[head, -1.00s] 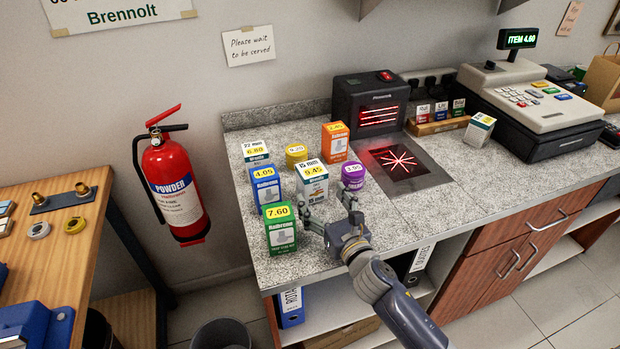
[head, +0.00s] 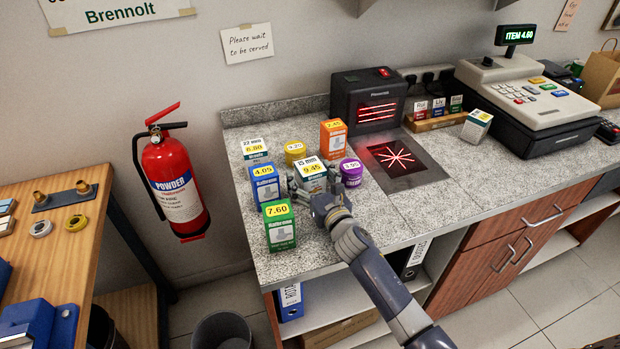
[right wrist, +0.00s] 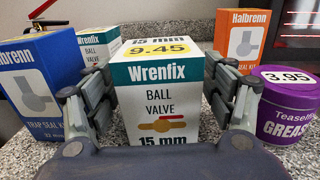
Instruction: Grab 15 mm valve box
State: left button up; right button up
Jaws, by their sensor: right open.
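The 15 mm valve box (head: 311,170) is a white and teal Wrenfix ball valve box with a yellow 9.45 label, upright on the counter. In the right wrist view the box (right wrist: 157,97) stands between the two fingers of my right gripper (right wrist: 159,110). The fingers are open, one on each side; whether they touch it I cannot tell. In the head view my right gripper (head: 312,190) hides the lower part of the box. My left gripper is not in view.
Close around stand a blue box (head: 265,187), a green box (head: 280,226), a purple tub (head: 351,173), a yellow tub (head: 295,153), an orange box (head: 333,139) and a 22 mm box (head: 255,150). A scanner (head: 368,98) and till (head: 530,100) stand right. Counter front right is clear.

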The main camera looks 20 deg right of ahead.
jog(key=c, duration=1.3)
